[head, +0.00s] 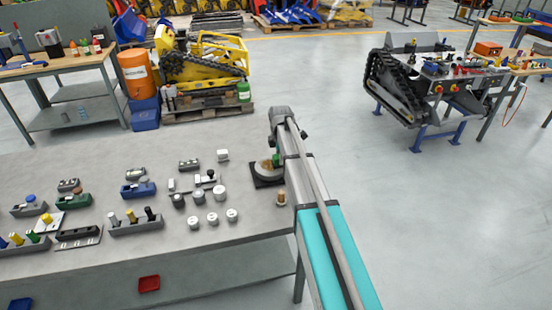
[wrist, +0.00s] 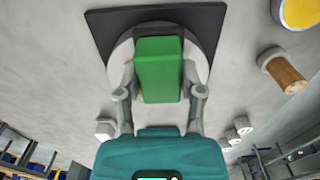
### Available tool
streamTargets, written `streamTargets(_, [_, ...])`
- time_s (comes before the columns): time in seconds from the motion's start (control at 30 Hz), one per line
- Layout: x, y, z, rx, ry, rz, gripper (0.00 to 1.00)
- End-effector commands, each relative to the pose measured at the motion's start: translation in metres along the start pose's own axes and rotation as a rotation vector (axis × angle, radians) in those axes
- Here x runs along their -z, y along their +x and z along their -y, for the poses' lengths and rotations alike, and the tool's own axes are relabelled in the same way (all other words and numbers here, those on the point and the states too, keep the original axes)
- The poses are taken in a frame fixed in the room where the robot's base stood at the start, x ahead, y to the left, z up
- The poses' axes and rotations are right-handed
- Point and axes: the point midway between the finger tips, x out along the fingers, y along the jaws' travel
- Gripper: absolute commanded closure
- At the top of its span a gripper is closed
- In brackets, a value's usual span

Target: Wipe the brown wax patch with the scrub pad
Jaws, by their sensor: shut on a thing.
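The scrub pad is a green block (wrist: 159,70), held between the two fingers of my gripper (wrist: 160,92) in the wrist view. It is over a pale round disc (wrist: 203,62) on a black square plate (wrist: 215,18). In the head view my gripper (head: 277,152) is at the disc (head: 268,174), with a bit of green pad (head: 276,160) showing. A small brown area, seemingly the wax patch (head: 266,164), shows on the disc beside the pad. In the wrist view the pad hides the disc's middle. I cannot tell whether the pad touches the disc.
A brown peg with a pale cap (head: 280,198) stands close to the plate. It also shows in the wrist view (wrist: 286,74), near a yellow round thing (wrist: 300,12). Several grey and white cylinders (head: 212,218) and block holders (head: 138,189) stand left on the grey table (head: 130,262).

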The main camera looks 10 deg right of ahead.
Motion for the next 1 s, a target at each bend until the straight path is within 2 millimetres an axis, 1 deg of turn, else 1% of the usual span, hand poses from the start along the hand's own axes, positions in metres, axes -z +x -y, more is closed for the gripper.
streamTargets(0.13, [-0.0037, 0.0005, 0.0000, 0.000, 0.000, 0.001, 0.88])
streamTargets(0.73, [-0.0036, -0.0015, 0.0001, 0.000, 0.000, 0.001, 0.88])
streamTargets(1.0, [0.0048, -0.0008, 0.0001, 0.000, 0.000, 0.001, 0.88])
